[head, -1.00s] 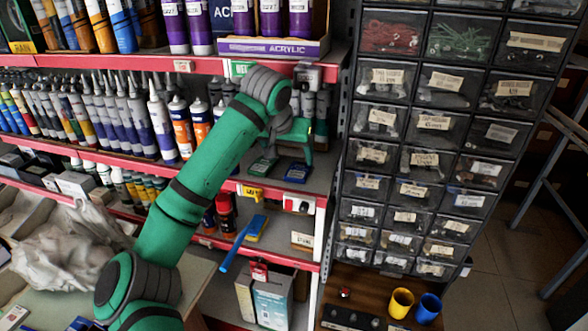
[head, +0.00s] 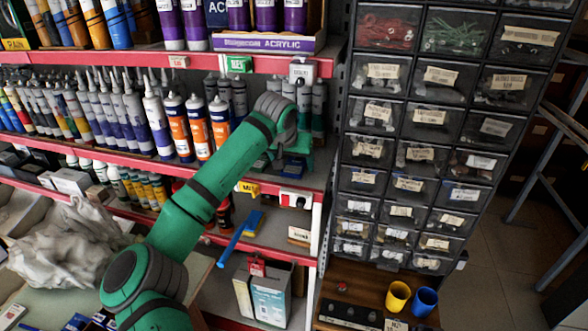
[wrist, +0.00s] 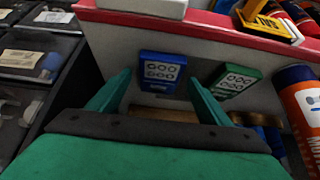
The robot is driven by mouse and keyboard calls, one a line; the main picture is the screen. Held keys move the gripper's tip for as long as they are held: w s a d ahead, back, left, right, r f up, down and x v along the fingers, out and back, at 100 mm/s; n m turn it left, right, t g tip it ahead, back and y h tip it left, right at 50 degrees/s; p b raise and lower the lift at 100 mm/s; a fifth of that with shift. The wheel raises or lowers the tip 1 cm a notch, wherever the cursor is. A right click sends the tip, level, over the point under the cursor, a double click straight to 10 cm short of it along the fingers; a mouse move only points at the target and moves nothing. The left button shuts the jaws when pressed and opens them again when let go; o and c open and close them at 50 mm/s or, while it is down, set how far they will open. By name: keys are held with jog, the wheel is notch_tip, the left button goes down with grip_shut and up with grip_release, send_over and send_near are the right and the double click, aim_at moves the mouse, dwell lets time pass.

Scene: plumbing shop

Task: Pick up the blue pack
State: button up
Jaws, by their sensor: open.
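The blue pack (wrist: 160,72) shows in the wrist view on the grey shelf, with a white label bearing dark rings. A similar green pack (wrist: 236,80) lies to its right. My gripper (wrist: 155,92) is open and empty. In the wrist view its two green fingers are spread, with the blue pack between and beyond their tips. I cannot tell the exact gap.
Orange and white tubes (head: 198,128) stand left of my arm. Grey tubes stand behind my gripper. A red shelf edge (head: 280,67) runs above. A drawer cabinet (head: 420,150) stands close on the right. A blue-handled tool (head: 240,237) lies on the shelf below.

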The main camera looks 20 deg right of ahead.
jog(key=c, duration=1.1)
jog(key=shift+r, duration=0.1)
jog(key=shift+r, duration=0.65)
jog(key=s+a, duration=0.3)
jog(key=s, duration=0.2)
jog(key=s+a, duration=0.3)
jog(key=s, duration=0.2)
jog(key=s+a, duration=0.4)
jog(key=s, duration=0.1)
